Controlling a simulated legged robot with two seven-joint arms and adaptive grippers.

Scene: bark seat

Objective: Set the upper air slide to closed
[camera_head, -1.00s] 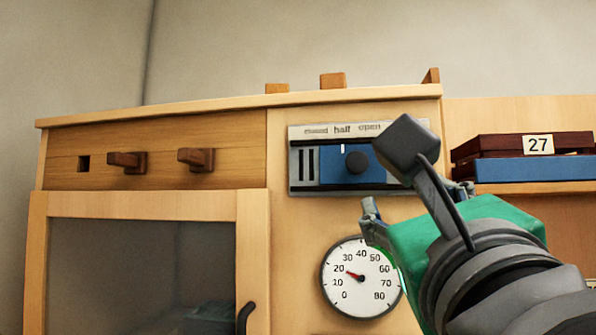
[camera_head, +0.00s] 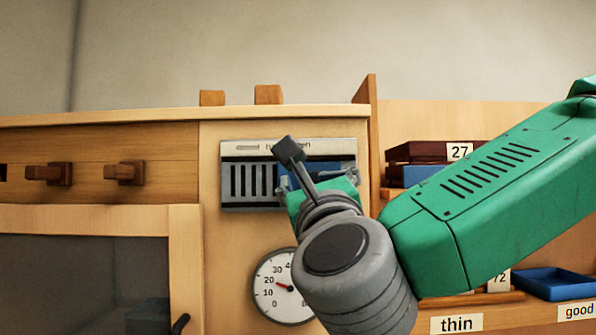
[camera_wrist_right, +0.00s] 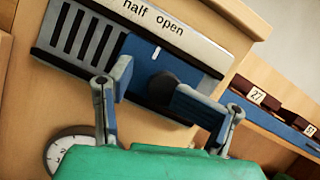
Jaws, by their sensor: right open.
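The upper air slide is a blue plate (camera_head: 320,167) with a round black knob (camera_wrist_right: 165,88), set in a grey slotted frame (camera_head: 228,183). Several dark slots show uncovered at the left. My right gripper (camera_wrist_right: 154,84) is open, its fingers on either side of the knob, apart from each other. Whether either finger touches the knob is unclear. In the head view my right gripper (camera_head: 317,180) hides the knob and much of the label strip (camera_head: 245,148).
A round dial (camera_head: 270,287) is below the slide, partly behind my right wrist. Wooden pegs (camera_head: 125,173) stick out at left above a glass door (camera_head: 85,285). A stack of trays marked 27 (camera_head: 430,160) and a blue tray (camera_head: 555,284) sit on shelves at right.

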